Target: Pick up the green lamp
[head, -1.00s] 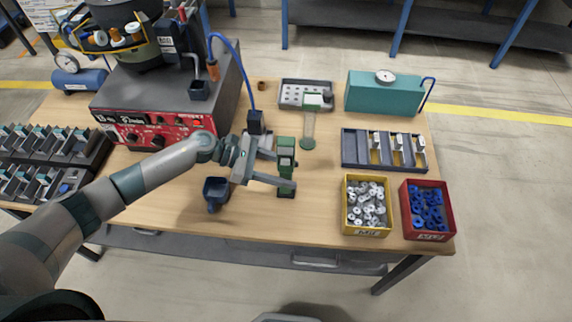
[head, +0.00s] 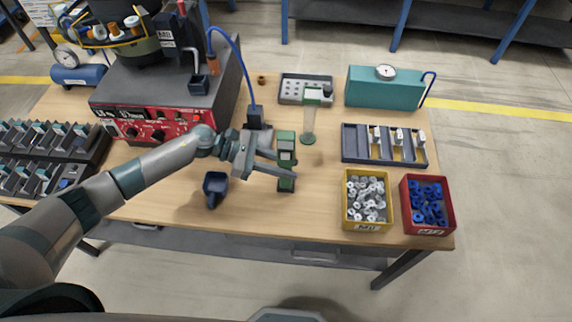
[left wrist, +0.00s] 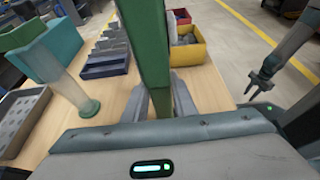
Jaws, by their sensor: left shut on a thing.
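The green lamp (head: 286,145) stands upright on the wooden table, left of the middle, with a green upper part and a grey panel. My left gripper (head: 283,167) reaches it from the left and is shut on its body. In the left wrist view the lamp (left wrist: 148,40) is a tall green bar between the fingers (left wrist: 160,98). I cannot tell whether its base touches the table. My right gripper (left wrist: 259,86) hangs at the right of the left wrist view, open and empty, away from the lamp.
A clear column with a green base (head: 308,125) stands close behind the lamp. A navy scoop-like cup (head: 214,186) lies left. Right are a divided tray (head: 350,157), a yellow bin (head: 347,215) and a red bin (head: 409,215). The red feeder unit (head: 180,125) stands behind left.

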